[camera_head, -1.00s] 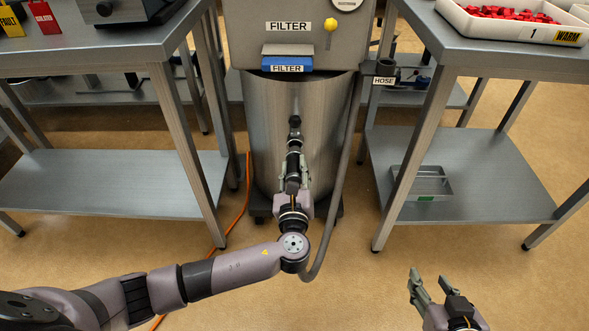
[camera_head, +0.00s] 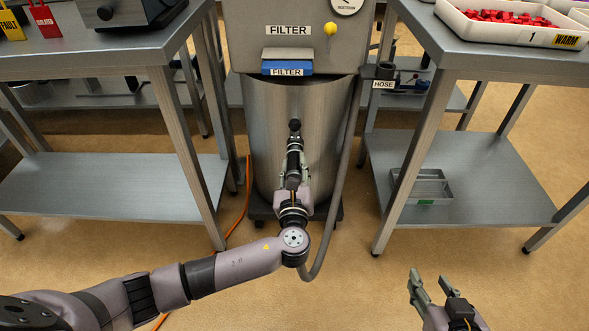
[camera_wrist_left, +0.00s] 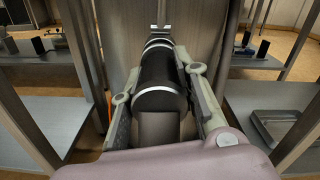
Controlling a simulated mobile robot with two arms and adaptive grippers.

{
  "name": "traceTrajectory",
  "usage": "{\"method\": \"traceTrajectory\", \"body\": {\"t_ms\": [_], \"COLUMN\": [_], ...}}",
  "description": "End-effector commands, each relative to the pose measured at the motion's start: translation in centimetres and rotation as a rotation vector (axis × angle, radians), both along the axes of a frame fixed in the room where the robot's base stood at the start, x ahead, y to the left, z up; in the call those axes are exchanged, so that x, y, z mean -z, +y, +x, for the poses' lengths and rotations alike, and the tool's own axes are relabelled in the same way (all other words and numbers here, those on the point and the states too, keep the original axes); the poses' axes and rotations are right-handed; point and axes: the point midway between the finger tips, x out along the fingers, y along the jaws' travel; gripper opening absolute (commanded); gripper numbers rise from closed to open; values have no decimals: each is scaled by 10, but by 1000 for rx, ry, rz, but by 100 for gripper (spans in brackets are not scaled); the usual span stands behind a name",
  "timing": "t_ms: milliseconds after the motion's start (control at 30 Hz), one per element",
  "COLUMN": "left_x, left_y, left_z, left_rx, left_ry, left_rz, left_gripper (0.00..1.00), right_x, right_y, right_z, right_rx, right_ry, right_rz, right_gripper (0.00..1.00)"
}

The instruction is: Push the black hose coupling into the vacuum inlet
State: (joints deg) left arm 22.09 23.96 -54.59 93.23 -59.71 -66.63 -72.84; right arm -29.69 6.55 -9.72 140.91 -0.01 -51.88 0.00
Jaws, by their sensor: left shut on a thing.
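The black hose coupling (camera_head: 294,160) points at the steel vacuum drum (camera_head: 265,140), in line with the dark inlet (camera_head: 295,125) on the drum's front. My left gripper (camera_head: 293,174) is shut on the coupling, with a finger along each side. In the left wrist view the coupling (camera_wrist_left: 162,90) is a black cylinder with pale rings between the fingers. Its far end meets or overlaps the dark inlet (camera_wrist_left: 160,34); I cannot tell how deep it sits. My right gripper (camera_head: 433,282) is open and empty above the floor at lower right.
Steel tables stand left (camera_head: 115,45) and right (camera_head: 480,50) of the vacuum, with lower shelves. A grey hose (camera_head: 339,200) hangs right of the drum. An orange cable (camera_head: 243,210) lies at its left. A metal tray (camera_head: 425,186) rests on the right shelf.

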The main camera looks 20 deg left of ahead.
Motion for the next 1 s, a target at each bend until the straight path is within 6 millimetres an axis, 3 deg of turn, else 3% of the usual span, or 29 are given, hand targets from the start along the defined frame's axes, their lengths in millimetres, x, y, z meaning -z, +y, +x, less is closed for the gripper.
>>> {"method": "traceTrajectory", "body": {"t_ms": [667, 700, 1000], "left_x": [-1, -1, -1], "left_y": [5, 5, 5], "left_z": [17, 17, 16], "left_rx": [-2, -1, 0], "left_ry": [-3, -3, -1], "left_rz": [0, 0, 0], "left_gripper": [0, 30, 50], "right_x": [-6, -6, -6], "right_y": [2, 2, 2], "right_z": [5, 6, 5], "right_rx": [-3, -3, -3], "right_ry": [-40, -42, -39], "right_rz": [8, 9, 8], "right_gripper": [40, 40, 40]}}
